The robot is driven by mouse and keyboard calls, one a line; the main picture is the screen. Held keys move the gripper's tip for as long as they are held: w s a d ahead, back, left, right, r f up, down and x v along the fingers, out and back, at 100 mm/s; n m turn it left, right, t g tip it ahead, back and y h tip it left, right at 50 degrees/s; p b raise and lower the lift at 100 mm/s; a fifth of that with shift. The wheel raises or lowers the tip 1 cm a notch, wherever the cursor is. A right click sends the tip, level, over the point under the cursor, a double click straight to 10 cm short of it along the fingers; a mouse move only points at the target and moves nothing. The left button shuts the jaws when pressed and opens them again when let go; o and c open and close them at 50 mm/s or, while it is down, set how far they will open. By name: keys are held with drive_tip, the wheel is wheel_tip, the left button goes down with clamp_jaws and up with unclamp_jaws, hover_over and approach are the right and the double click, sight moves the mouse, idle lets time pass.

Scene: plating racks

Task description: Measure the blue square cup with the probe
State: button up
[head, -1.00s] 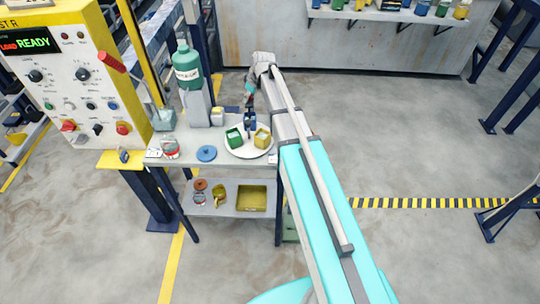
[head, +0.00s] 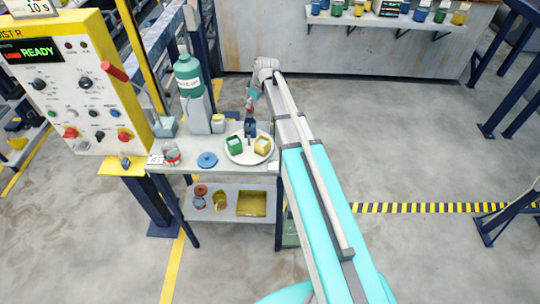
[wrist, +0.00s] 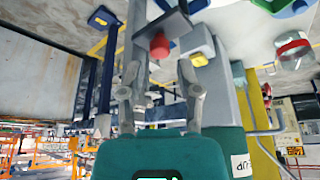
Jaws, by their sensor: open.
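A dark blue object (head: 250,128), which I take for the blue cup, stands at the back of a white round plate (head: 234,155) on the small bench. A green cup (head: 234,144) and a yellow cup (head: 261,145) are in front of it. My gripper (head: 250,108) hangs behind and above the plate, partly hidden by its own size and angle. In the wrist view its two fingers (wrist: 160,68) are spread with nothing between them. A red knob (wrist: 160,45) shows beyond the fingertips. I cannot make out the probe for certain.
A green bottle (head: 188,75) stands left of my gripper, beside a small pale box (head: 218,123). A blue disc (head: 208,160) and a glass jar (head: 172,154) are on the bench's left. A lower shelf holds a yellow tray (head: 252,204). The control panel (head: 70,75) reads READY.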

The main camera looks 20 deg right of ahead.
drive_tip(key=shift+p+v, duration=4.15)
drive_tip(key=shift+v, duration=0.7)
drive_tip(key=s+a+f+m+g+h+b, duration=0.1)
drive_tip(key=s+f+m+g+b, duration=0.1)
drive_tip(key=s, duration=1)
drive_tip(key=s+a+f+m+g+h+b, duration=0.1)
drive_tip(key=s+f+m+b, duration=0.4)
drive_tip(key=s, duration=0.7)
drive_tip(key=shift+s+a+f+g+h+b, duration=0.4)
drive_tip(key=shift+a+f+b, duration=0.55)
drive_tip(key=shift+f, duration=0.8)
drive_tip(key=shift+d, duration=0.15)
wheel_tip(320, 180, up, 11)
drive_tip(key=n+t+y+p, duration=0.3)
drive_tip(key=n+t+p, duration=0.1)
drive_tip(key=n+p, duration=0.4)
hover_over(250, 117)
drive_tip(key=s+d+p, duration=0.1)
drive_tip(key=d, duration=0.3)
drive_tip(key=m, duration=0.1)
drive_tip(key=shift+s, duration=0.25)
drive_tip(key=shift+a+f, duration=0.1)
drive_tip(key=shift+f, duration=0.1)
drive_tip(key=b+x, duration=1.2)
drive_tip(key=x, duration=0.1)
drive_tip(key=shift+s+f, duration=0.1)
drive_tip(key=shift+f, duration=0.2)
